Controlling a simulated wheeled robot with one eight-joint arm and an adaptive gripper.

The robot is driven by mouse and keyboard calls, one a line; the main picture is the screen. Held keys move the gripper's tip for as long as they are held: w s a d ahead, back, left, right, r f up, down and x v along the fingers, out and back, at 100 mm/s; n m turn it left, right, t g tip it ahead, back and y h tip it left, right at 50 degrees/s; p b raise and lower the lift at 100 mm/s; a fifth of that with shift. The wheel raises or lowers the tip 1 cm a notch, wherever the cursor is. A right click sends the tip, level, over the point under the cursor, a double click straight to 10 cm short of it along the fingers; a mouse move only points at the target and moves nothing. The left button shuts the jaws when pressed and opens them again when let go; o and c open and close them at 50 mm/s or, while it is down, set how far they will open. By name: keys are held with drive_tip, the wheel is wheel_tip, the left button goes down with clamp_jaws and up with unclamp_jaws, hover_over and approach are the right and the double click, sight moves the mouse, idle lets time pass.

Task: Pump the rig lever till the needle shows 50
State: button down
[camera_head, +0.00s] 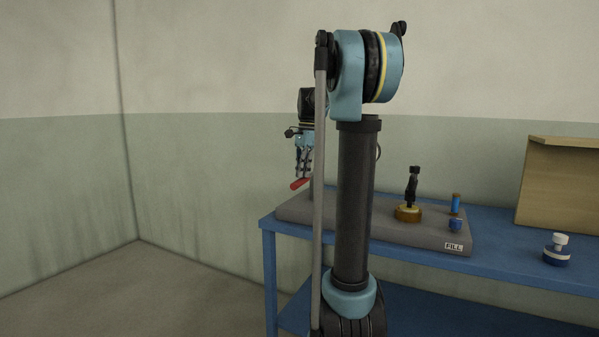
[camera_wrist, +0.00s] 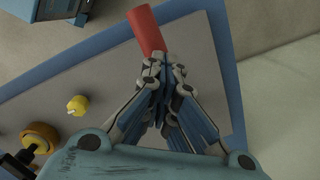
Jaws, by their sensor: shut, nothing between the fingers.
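The lever's red handle (camera_head: 299,184) shows at the left end of the grey rig base (camera_head: 430,232), tilted. My gripper (camera_head: 304,174) is just above it, fingers pointing down. In the wrist view the red handle (camera_wrist: 147,30) lies just beyond the shut fingertips of my gripper (camera_wrist: 166,62). The fingers hold nothing; whether they touch the handle I cannot tell. My arm hides the middle of the rig. A thin round edge (camera_head: 379,152) shows beside my arm, but no dial face or needle is visible.
On the rig stand a brass-based black fitting (camera_head: 408,213) and a blue knob (camera_head: 456,225) near a "FILL" label (camera_head: 454,246). A blue-and-white jar (camera_head: 557,250) and a wooden box (camera_head: 560,185) are on the blue table (camera_head: 510,262) at right. Floor at left is clear.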

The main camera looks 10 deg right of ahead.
drive_tip(key=d, duration=0.2)
drive_tip(key=w+d+r, duration=0.1)
idle(0.4)
drive_tip(key=shift+r, duration=0.1)
wheel_tip(320, 180, up, 12)
drive_tip(key=d, duration=0.1)
drive_tip(key=shift+w+f, duration=0.2)
drive_tip(key=shift+w, duration=0.05)
idle(1.5)
drive_tip(key=r+n, duration=0.2)
drive_tip(key=n, duration=0.6)
drive_tip(key=r+n+y, duration=0.1)
drive_tip(key=r+n, duration=0.1)
drive_tip(key=n, duration=0.6)
drive_tip(key=r+n+y, duration=0.1)
drive_tip(key=r+n, duration=0.1)
drive_tip(key=n, duration=0.6)
drive_tip(key=shift+w+a+n, duration=0.25)
drive_tip(key=shift+n, duration=0.15)
